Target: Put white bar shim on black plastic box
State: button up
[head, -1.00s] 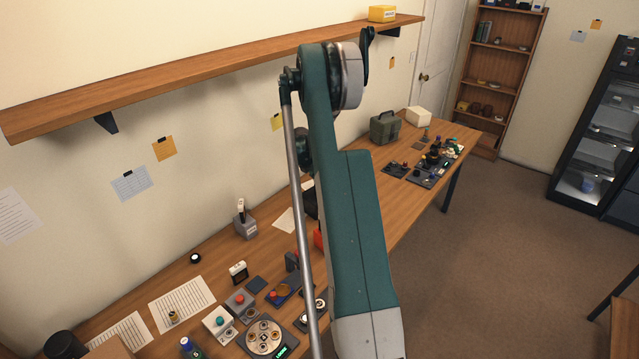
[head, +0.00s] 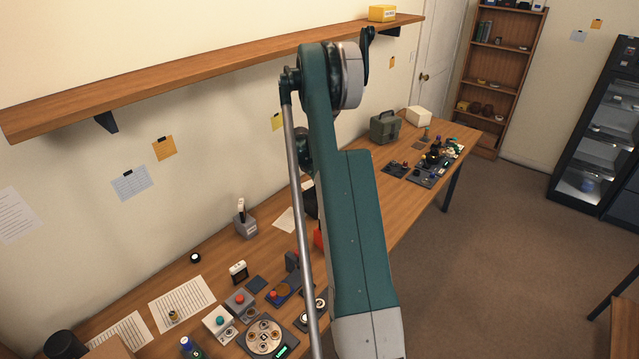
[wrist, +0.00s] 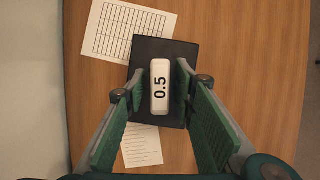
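The white bar shim (wrist: 161,98), marked "0.5", is in the middle of the wrist view, upright in the picture. It appears to lie on the black plastic box (wrist: 158,49), within the outline of its dark top. My gripper (wrist: 160,78) is open, with one green-padded finger on each side of the shim. A narrow gap shows between each fingertip and the shim. In the head view my arm hides the gripper and the shim; only a dark edge that may be the box (head: 310,204) shows beside the arm.
Printed sheets lie beside the box, one above it (wrist: 125,30) and one below it (wrist: 141,147) in the wrist view. Bare wood is clear to its right. In the head view the wooden table (head: 225,265) holds several small parts near the front and more at the far end.

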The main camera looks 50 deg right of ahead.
jog(key=v, duration=1.2)
jog(key=shift+b, duration=0.35)
jog(key=shift+r, duration=0.1)
dwell(0.4)
jog(key=s+a+r+m+t, duration=0.1)
jog(key=s+a+r+m, duration=0.15)
jog(key=a+r, duration=0.75)
jog(key=s+a+r+m+t+y, duration=0.1)
jog(key=a+r+m+t, duration=0.2)
jog(key=a, duration=1.2)
jog(key=s+a+r+m, duration=0.25)
jog(key=a+r, duration=0.55)
jog(key=a, duration=0.5)
jog(key=s+a+f+m+t+y, duration=0.1)
jog(key=s+a+m, duration=0.4)
jog(key=s+a, duration=0.7)
jog(key=s+a+f+m+t+y, duration=0.1)
jog(key=s+a+m, duration=0.4)
jog(key=s+a, duration=0.6)
jog(key=a+t+y, duration=0.1)
jog(key=a, duration=0.4)
jog(key=shift+s+y, duration=0.3)
jog(key=shift+s, duration=0.05)
